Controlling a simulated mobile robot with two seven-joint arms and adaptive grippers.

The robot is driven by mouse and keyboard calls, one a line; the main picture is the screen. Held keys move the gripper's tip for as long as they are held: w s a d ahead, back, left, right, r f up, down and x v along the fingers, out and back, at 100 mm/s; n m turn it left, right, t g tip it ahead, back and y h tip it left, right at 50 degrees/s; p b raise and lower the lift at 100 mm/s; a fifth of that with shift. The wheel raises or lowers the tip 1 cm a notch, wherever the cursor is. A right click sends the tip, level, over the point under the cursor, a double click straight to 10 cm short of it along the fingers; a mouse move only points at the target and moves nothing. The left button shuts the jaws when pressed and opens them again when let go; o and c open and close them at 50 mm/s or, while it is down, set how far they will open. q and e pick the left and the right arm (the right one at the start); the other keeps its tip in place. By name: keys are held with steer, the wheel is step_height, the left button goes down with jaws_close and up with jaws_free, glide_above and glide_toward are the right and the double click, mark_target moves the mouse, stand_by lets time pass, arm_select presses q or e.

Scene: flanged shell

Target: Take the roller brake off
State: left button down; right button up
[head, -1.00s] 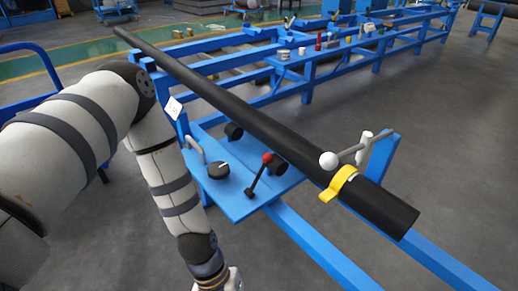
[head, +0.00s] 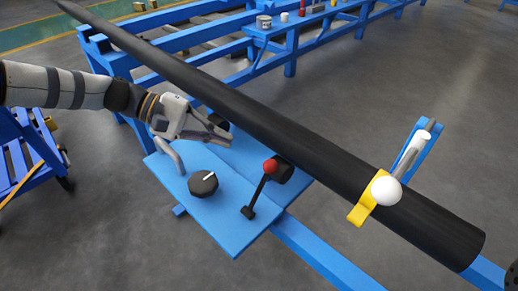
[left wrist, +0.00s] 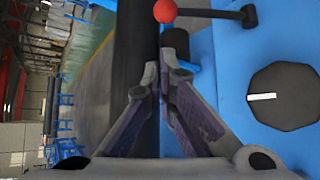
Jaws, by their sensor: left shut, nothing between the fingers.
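A lever with a red ball knob (head: 270,166) stands on the blue plate (head: 222,230), its stem leaning up toward the black pipe; this looks like the brake lever. In the left wrist view the red knob (left wrist: 165,11) is at the top, ahead of my fingertips. A black knob with a white pointer line (head: 203,184) sits left of the lever, and a grey bent handle (head: 170,155) stands further left. My left gripper (head: 222,134) is shut and empty above the plate's back part, beside the pipe, left of and apart from the red knob. Its fingertips (left wrist: 160,75) meet in the wrist view.
The long black pipe (head: 330,160) runs diagonally across the blue frame, over dark rollers (head: 283,171). A yellow clamp (head: 361,212) with a white ball handle (head: 386,191) is on its near end. A blue bench (head: 290,60) with small items stands behind. Space above the plate's front is clear.

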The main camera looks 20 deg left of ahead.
mark_target(260, 188)
arm_select(q)
steer(key=shift+d, duration=0.1)
arm_select(e)
steer(key=shift+s+d, duration=0.1)
arm_select(q)
steer(key=b+x, duration=0.1)
steer(key=x, duration=0.9)
steer(key=shift+b, duration=0.35)
arm_select(e)
steer(key=shift+x, duration=0.85)
arm_select(q)
steer(key=shift+s, duration=0.1)
arm_select(e)
steer(key=shift+f, duration=0.1)
